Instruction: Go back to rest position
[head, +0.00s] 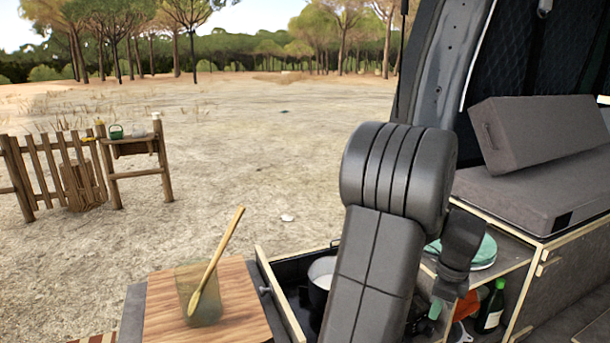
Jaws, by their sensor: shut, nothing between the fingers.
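My arm rises in front of the van's side and bends over at the top. Its dark end hangs down at the right, with my gripper (439,300) at its lower tip. The gripper is shut and holds nothing. It is small in the picture, in front of the open shelf, and partly merges with the dark things behind it. I cannot tell its exact distance from the shelf.
A wooden board (240,296) bears a glass (199,295) with a wooden spoon (218,257) leaning in it. A pot (321,273) stands in the drawer beside it. Teal plates (482,253) and a dark bottle (490,308) are near my gripper. A cushioned bench (545,188) stands right.

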